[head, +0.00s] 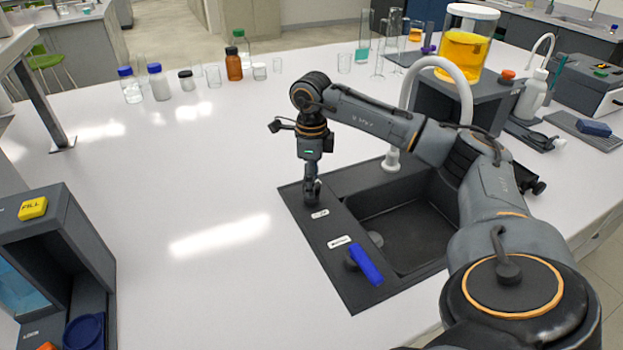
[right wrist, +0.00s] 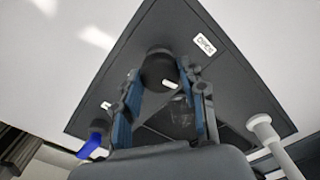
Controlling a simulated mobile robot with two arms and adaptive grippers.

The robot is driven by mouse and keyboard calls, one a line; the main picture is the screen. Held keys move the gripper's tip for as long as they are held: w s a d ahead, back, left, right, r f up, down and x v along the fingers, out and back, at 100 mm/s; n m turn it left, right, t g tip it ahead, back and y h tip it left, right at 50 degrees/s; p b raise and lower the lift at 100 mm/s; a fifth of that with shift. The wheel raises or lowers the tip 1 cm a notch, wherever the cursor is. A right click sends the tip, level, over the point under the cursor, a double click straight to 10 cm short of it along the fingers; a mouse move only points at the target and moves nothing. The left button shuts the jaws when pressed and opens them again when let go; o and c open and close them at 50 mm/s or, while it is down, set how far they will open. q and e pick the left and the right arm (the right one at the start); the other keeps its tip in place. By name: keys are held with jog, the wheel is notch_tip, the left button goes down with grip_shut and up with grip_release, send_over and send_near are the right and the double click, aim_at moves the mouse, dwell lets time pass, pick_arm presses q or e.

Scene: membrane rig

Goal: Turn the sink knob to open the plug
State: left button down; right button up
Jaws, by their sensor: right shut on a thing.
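The black sink (head: 318,245) is set into the white bench, with its basin (head: 405,230) on the right. My right gripper (head: 312,188) reaches down to the round black sink knob (head: 313,201) near the far left corner of the panel. In the right wrist view the knob (right wrist: 158,70) sits between the two fingers of my right gripper (right wrist: 161,78), which is shut on it. A small white mark shows on the knob. A white label (right wrist: 205,44) lies beside it on the panel. The plug cannot be made out clearly. My left gripper is not in view.
A blue lever (head: 366,264) stands on the panel's near part. A white curved faucet (head: 440,62) rises behind the basin. Bottles and glassware, including a brown bottle (head: 233,65), stand at the back. A dark unit (head: 65,235) is at left. The bench left of the sink is clear.

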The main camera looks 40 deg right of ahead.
jog(key=n, duration=0.6)
jog(key=shift+n, duration=0.3)
dwell(0.4)
jog(key=o, duration=1.1)
jog(key=shift+o, duration=0.2)
jog(key=shift+r, duration=0.3)
notch_tip(320, 180, up, 11)
jog(key=shift+r, duration=0.15)
